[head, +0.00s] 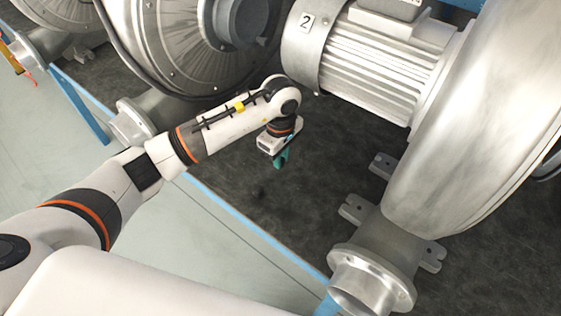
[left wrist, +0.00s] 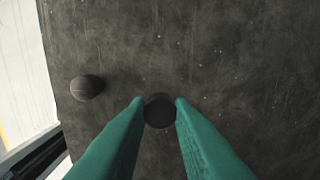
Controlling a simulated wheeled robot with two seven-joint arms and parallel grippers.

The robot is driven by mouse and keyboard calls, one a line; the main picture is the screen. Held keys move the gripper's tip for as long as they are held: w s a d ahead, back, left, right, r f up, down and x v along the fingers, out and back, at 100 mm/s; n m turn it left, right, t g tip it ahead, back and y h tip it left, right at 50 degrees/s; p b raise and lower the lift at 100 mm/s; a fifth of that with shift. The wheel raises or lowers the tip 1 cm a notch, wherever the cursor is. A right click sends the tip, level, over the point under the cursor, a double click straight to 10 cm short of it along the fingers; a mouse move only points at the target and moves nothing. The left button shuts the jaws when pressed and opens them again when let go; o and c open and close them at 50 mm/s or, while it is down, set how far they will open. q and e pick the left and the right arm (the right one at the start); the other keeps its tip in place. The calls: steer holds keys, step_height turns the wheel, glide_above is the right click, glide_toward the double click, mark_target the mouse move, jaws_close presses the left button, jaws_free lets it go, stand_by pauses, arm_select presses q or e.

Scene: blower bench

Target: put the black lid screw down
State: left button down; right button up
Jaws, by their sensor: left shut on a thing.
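The black lid screw (left wrist: 160,111) shows as a dark round piece between the green fingertips in the left wrist view. My left gripper (left wrist: 158,104) is shut on it, with one finger on each side. In the head view my left gripper (head: 281,161) points down over the dark bench top, and the screw cannot be made out there. How far the screw is from the bench is hard to tell. My right gripper is not in view.
A second dark round piece (left wrist: 87,87) lies on the dark bench top (left wrist: 230,60), left of the fingers. Large metal blowers (head: 375,70) stand behind and to the right. A blue bench edge (head: 245,233) runs in front. Bench around the gripper is mostly clear.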

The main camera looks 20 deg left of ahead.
arm_select(q)
step_height(320, 180, down, 3)
steer(key=shift+f+b, duration=0.3)
steer(key=shift+f, duration=0.05)
steer(key=c, duration=1.3)
jaws_free()
steer(key=shift+r, duration=0.1)
steer(key=shift+r+p, duration=0.5)
steer(key=shift+p, duration=0.15)
step_height(320, 180, up, 12)
steer(key=shift+f+b, duration=0.2)
steer(key=shift+b, duration=0.85)
steer(key=shift+f, duration=0.1)
